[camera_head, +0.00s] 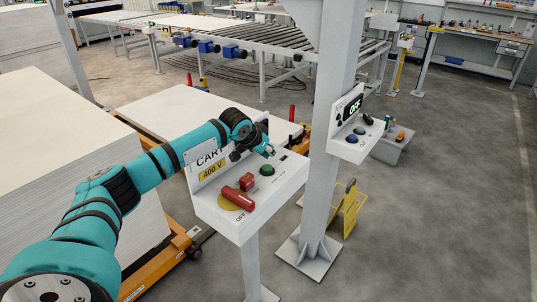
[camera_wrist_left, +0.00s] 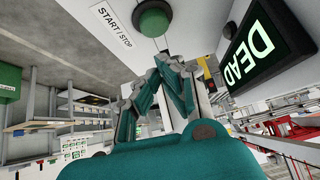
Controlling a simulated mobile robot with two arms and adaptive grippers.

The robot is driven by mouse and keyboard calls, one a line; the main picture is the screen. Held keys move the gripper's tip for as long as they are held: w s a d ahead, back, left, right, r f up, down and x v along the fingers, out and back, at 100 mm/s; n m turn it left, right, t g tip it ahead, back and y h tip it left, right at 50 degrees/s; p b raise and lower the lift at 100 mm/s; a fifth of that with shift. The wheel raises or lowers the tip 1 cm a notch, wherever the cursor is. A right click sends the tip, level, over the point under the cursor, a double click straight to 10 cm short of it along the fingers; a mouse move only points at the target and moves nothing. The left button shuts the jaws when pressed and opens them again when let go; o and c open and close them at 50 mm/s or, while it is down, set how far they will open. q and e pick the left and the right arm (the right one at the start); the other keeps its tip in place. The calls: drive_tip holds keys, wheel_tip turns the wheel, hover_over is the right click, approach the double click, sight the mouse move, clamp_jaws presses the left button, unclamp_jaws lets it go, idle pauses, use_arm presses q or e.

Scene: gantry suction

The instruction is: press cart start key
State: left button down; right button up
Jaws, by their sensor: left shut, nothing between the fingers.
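The cart control box (camera_head: 230,222) is white, marked CART and 400 V, on a grey post. A round green button (camera_head: 267,170) sits on its sloped top; in the left wrist view the green button (camera_wrist_left: 153,18) is beside a START / STOP label (camera_wrist_left: 112,28). A display there (camera_wrist_left: 265,42) reads DEAD. A red lever (camera_head: 237,198) lies on a yellow disc near the word OFF, with a red block (camera_head: 247,181) beside it. My left gripper (camera_head: 270,152) is shut and empty, just behind the green button; in the wrist view its fingertips (camera_wrist_left: 170,60) appear a little apart from it. My right gripper is not in view.
A second panel (camera_head: 357,137) with an OFF display hangs on a thick grey column (camera_head: 325,110) to the right. Stacked white boards (camera_head: 50,150) stand at left. An orange lift cart (camera_head: 160,270) is behind the box.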

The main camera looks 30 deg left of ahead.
use_arm(q)
drive_tip(key=b+v, duration=0.2)
drive_tip(key=v, duration=0.6)
drive_tip(key=shift+s+r, duration=0.2)
drive_tip(key=shift+s, duration=0.05)
drive_tip(key=shift+a, duration=0.1)
idle(0.8)
